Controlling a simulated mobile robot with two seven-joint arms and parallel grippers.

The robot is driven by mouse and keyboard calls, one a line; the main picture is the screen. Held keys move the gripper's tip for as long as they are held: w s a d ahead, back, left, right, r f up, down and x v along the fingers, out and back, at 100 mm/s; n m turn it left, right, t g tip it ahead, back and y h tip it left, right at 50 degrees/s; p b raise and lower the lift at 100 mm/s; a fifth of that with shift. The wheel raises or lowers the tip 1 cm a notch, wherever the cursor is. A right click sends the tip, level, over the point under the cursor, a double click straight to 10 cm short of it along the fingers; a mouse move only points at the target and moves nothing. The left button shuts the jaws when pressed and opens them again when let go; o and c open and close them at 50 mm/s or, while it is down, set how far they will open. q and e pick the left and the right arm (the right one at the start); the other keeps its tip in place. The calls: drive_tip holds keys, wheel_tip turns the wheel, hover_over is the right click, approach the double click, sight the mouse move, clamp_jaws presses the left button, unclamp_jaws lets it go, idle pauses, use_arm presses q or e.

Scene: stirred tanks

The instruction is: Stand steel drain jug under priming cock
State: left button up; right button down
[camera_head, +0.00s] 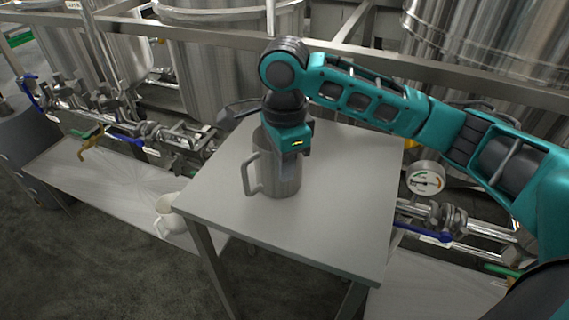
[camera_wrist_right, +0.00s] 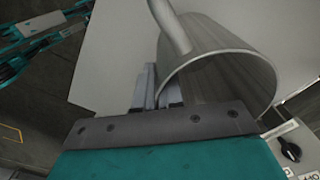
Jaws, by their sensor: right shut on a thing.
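The steel drain jug (camera_head: 283,178) is a grey metal jug with its handle to the left. It appears upright on, or just over, the grey table; a small gap underneath cannot be ruled out. My right gripper (camera_head: 293,150) reaches down from above and is shut on the jug at its upper wall. In the right wrist view the jug's open mouth (camera_wrist_right: 222,75) and handle show beside my fingers (camera_wrist_right: 160,92). A brass-coloured cock (camera_head: 95,142) hangs from the pipework at left, above a low bench; no label shows whether it is the priming cock. My left gripper is not in view.
The grey table (camera_head: 340,225) is otherwise mostly clear. A cream jug (camera_head: 168,218) is at the front edge of the low pale bench (camera_head: 90,190). Pipes, blue-handled valves, a pressure gauge (camera_head: 426,178) and a steel rail lie before the tanks (camera_head: 220,70).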

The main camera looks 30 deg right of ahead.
drive_tip(key=shift+f, duration=0.1)
drive_tip(key=c, duration=1.3)
unclamp_jaws()
drive_tip(key=shift+o, duration=0.2)
